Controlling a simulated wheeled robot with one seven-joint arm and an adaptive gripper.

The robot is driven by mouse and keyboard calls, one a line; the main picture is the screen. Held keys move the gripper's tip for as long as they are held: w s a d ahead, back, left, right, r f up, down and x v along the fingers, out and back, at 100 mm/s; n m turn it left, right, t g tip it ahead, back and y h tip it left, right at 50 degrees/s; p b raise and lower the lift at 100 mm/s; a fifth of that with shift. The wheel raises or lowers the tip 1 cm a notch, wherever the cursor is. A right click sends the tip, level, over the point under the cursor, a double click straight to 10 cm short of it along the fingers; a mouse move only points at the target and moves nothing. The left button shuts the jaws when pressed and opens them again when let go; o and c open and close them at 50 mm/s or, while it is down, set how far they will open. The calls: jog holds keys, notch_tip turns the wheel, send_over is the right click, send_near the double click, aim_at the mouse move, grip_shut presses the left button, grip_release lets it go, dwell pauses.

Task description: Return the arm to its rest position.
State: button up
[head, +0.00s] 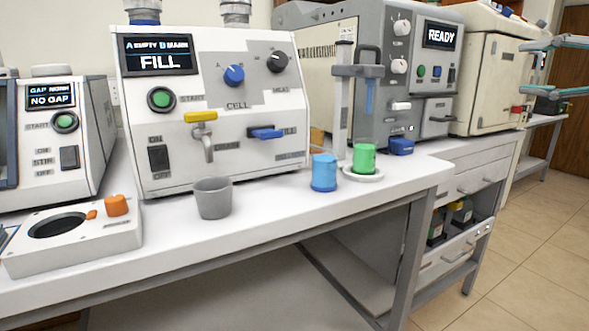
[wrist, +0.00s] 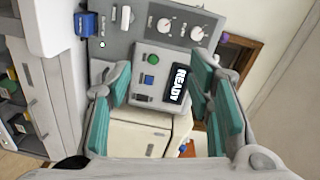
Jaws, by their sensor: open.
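My gripper (head: 535,67) shows at the right edge of the head view, its two teal-padded fingers spread apart with nothing between them. In the wrist view, my gripper (wrist: 160,75) is also open and empty. The grey machine reading READY (wrist: 160,75) shows beyond the fingers, turned on its side. The same READY machine (head: 428,80) stands at the middle right of the head view. In the head view, my gripper is to the right of the cream cabinet machine (head: 490,85). Most of my arm is out of the picture.
The white bench (head: 290,215) holds the FILL machine (head: 215,110), a grey cup (head: 213,198), a blue cup (head: 324,172) and a green cup (head: 364,159) on a saucer. A small round-holed unit (head: 75,240) sits at the front left. Tiled floor (head: 530,240) is clear at right.

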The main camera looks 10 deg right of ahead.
jog(key=s+a+f+n+g+y, duration=0.1)
jog(key=s+a+f+n+g, duration=0.15)
jog(key=a+f, duration=0.45)
jog(key=s+a+f+n+g+y, duration=0.15)
jog(key=a+g, duration=0.25)
jog(key=a, duration=0.7)
jog(key=s+a+f+n+g, duration=0.1)
jog(key=s+a+f+g, duration=0.25)
jog(key=a+f, duration=0.4)
jog(key=s+a+f+n+g+h, duration=0.2)
jog(key=s+a+f+g, duration=0.2)
jog(key=s+a+f, duration=0.3)
jog(key=s+d+f+n+g+h, duration=0.1)
jog(key=s+d+f+n+h, duration=0.1)
jog(key=s+f+h, duration=0.3)
jog(key=s+d+f+n+g+h, duration=0.1)
jog(key=s+f+n, duration=0.15)
jog(key=s, duration=0.45)
notch_tip(320, 180, up, 33)
jog(key=d+t+p, duration=0.1)
jog(key=t+p, duration=0.2)
jog(key=p, duration=2.8)
jog(key=shift+d+f+t, duration=0.15)
jog(key=shift+d+t, duration=0.05)
jog(key=shift+t, duration=0.2)
